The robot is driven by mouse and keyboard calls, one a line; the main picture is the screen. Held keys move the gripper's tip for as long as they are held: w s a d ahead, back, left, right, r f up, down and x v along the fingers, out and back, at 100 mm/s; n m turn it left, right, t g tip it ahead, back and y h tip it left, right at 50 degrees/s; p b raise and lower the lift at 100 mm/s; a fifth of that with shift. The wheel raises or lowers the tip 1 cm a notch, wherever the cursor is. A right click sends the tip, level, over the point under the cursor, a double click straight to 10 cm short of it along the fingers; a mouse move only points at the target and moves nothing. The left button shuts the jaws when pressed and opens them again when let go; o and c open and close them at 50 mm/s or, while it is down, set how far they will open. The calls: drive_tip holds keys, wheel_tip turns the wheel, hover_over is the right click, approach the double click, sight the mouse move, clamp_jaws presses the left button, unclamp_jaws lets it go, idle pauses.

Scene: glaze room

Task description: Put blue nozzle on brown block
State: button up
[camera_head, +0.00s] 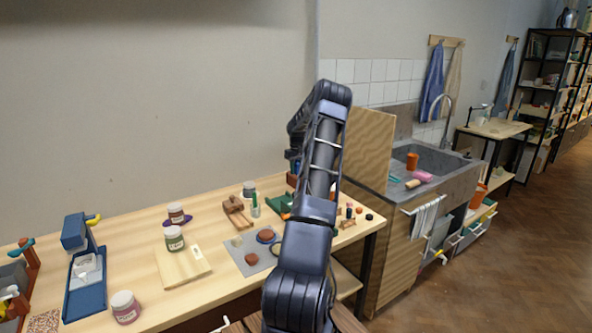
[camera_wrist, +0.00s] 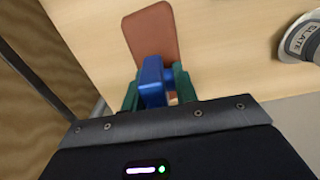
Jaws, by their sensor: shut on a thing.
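The blue nozzle (camera_wrist: 152,84) is held between the green fingertips of my gripper (camera_wrist: 156,88), which is shut on it in the wrist view. The brown block (camera_wrist: 153,32) is a reddish-brown piece with rounded corners, just beyond the nozzle. The nozzle overlaps the block's near end in this view; I cannot tell whether they touch. In the head view my arm covers most of the area around the gripper, and I cannot make out the nozzle or block clearly there.
A jar labelled GLAZE (camera_wrist: 303,40) stands right of the block. On the wooden table (camera_head: 140,240) are a pale board (camera_head: 183,266), several jars, a grey mat (camera_head: 240,258) and a blue holder (camera_head: 84,285). A sink (camera_head: 440,165) stands to the right.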

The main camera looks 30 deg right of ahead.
drive_tip(key=shift+f, duration=0.15)
drive_tip(key=o, duration=1)
